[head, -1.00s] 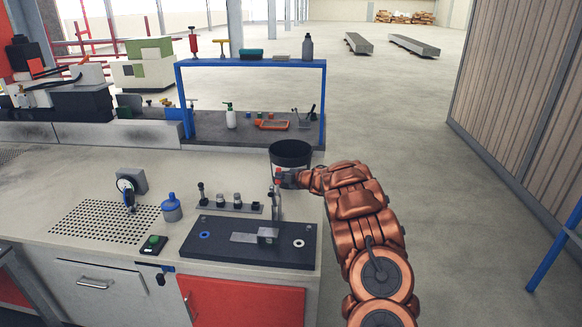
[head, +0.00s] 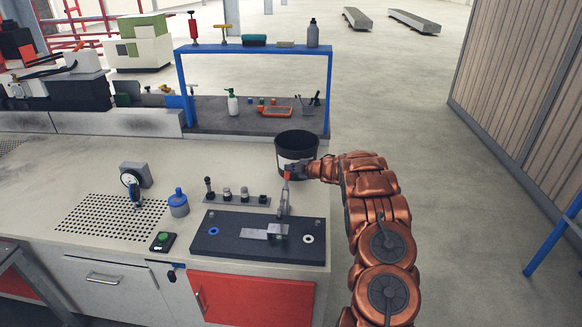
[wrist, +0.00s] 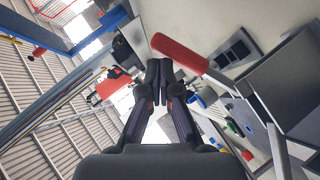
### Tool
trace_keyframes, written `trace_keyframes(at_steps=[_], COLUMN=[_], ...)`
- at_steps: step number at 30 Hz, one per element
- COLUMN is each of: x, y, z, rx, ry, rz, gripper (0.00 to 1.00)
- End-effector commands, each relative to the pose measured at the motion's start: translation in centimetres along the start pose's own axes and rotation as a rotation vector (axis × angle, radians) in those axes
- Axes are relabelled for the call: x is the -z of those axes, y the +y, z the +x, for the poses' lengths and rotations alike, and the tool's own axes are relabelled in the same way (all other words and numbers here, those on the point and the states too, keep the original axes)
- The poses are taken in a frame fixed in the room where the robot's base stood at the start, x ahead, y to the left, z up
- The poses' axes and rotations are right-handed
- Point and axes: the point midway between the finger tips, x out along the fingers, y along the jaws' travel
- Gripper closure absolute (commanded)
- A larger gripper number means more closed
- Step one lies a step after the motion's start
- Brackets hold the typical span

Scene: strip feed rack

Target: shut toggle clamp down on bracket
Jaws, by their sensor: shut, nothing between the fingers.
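The toggle clamp (head: 284,198) stands at the back right of the dark fixture plate (head: 225,250), its red-tipped handle upright. The grey metal bracket (head: 258,234) lies on the plate in front of the clamp. In the wrist view, the clamp's red handle grip (wrist: 180,54) crosses just beyond and to the right of my fingertips. My gripper (wrist: 158,66) is shut and empty, its fingers together. In the head view, my gripper (head: 292,171) is right beside the top of the handle; I cannot tell whether it touches.
A black bucket (head: 297,140) stands close behind my gripper. A row of small knobs on a grey bar (head: 236,199) lies left of the clamp. A blue bottle (head: 178,204) and a green-button box (head: 163,241) are further left. A blue-framed shelf (head: 330,95) rises behind.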

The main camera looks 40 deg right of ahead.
Motion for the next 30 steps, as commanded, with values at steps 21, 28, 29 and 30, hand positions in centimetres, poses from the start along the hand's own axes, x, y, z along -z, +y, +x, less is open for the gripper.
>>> trace_keyframes(at_steps=[21,28,29,30], x=[-2.1,-2.0,-2.1,-2.0], y=[-0.8,-0.8,-0.8,-0.8], z=[1.3,1.3,1.3,1.3], rx=[-0.002,-0.002,-0.002,-0.002], ry=[-0.002,-0.002,-0.002,-0.002], rz=[0.000,-0.001,-0.001,-0.001], gripper=[1.00,1.00,1.00,1.00])
